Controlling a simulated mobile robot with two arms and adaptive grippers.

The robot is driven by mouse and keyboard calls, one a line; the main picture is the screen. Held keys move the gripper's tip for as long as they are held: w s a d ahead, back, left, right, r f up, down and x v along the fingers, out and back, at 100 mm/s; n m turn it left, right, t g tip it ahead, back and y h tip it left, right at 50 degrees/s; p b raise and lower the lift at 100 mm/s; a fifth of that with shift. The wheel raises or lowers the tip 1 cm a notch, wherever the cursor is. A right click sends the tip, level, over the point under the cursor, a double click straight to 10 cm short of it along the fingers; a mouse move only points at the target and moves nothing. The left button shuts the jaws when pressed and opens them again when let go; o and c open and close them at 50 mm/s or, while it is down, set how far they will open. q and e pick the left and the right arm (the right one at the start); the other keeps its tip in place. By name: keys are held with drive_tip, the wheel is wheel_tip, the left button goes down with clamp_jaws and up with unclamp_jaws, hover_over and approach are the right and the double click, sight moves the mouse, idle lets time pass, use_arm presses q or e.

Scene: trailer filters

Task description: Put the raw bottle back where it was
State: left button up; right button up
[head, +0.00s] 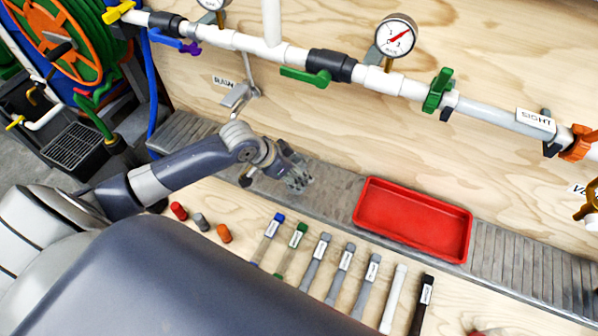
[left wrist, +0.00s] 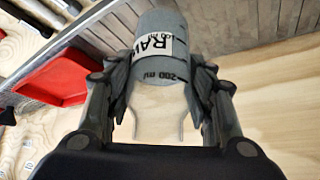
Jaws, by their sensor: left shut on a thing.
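My left gripper (head: 292,176) reaches over the grey metal drip tray (head: 328,188), left of the red tray. In the left wrist view, its fingers are closed on the raw bottle (left wrist: 152,48), one finger on each side. The bottle has a grey top, a white label reading RAW and a 200 ml marking. In the head view the bottle is mostly hidden by the fingers, and I cannot tell whether it touches the tray. My right gripper is not in view.
A red tray (head: 412,232) sits on the drip tray, and it also shows in the left wrist view (left wrist: 60,80). Several labelled tubes (head: 340,270) lie in a row in front. Loose caps (head: 201,221) lie further left. A white pipe (head: 286,54) with valves and a gauge (head: 396,36) runs above.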

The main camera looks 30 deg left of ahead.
use_arm(q)
drive_tip(key=shift+w+a+f, duration=0.1)
drive_tip(key=shift+w, duration=0.9)
drive_tip(key=shift+f, duration=1.8)
drive_tip(key=o, duration=1.2)
drive_tip(key=shift+f, duration=0.1)
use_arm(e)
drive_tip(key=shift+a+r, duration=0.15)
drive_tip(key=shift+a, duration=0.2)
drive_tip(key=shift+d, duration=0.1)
use_arm(q)
drive_tip(key=shift+s+r, duration=0.1)
drive_tip(key=shift+r, duration=0.15)
drive_tip(key=v, duration=1.1)
drive_tip(key=shift+s+a+r+p, duration=0.1)
drive_tip(key=shift+s+r+p, duration=0.1)
drive_tip(key=shift+r+p, duration=0.15)
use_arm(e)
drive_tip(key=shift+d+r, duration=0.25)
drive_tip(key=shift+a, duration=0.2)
